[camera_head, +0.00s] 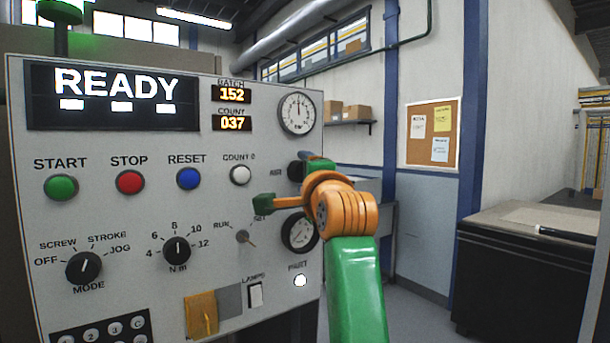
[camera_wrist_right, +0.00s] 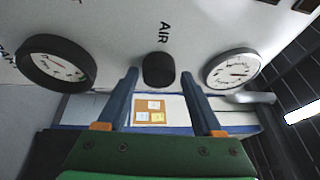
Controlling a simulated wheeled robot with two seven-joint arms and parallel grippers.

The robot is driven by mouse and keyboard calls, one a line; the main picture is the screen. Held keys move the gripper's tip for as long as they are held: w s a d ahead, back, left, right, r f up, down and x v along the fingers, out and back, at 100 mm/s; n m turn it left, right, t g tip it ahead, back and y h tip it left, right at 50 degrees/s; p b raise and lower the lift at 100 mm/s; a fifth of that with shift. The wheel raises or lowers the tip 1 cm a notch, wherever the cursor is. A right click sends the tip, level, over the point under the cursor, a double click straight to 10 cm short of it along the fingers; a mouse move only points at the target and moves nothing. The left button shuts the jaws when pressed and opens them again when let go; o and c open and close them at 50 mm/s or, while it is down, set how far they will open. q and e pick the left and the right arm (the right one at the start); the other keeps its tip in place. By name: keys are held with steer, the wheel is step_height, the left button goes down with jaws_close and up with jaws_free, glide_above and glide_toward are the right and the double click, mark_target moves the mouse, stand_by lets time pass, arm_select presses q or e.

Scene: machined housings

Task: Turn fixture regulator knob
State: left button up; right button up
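The regulator knob is a black round knob (camera_head: 295,171) beside the AIR label on the right side of the grey panel. In the right wrist view the knob (camera_wrist_right: 158,70) lies between my two fingertips in the picture, with a gap on each side. My right gripper (camera_wrist_right: 159,76) is open and empty, its dark blue-grey fingers pointing at the panel. I cannot tell whether the tips reach past the knob's face. In the head view the orange wrist and green parts hide most of the fingers. My left gripper is not in view.
Two round gauges flank the knob, an upper gauge (camera_head: 297,113) and a lower gauge (camera_head: 299,232). The RUN/SET switch (camera_head: 243,237), white COUNT 0 button (camera_head: 240,174) and lamp switch (camera_head: 255,295) are close. A dark cabinet (camera_head: 520,270) stands right, with open floor between.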

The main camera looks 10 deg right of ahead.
steer(key=shift+o, duration=0.5)
steer(key=shift+w+f, duration=0.1)
steer(key=s+b, duration=0.5)
steer(key=s, duration=0.2)
steer(key=shift+f, duration=0.3)
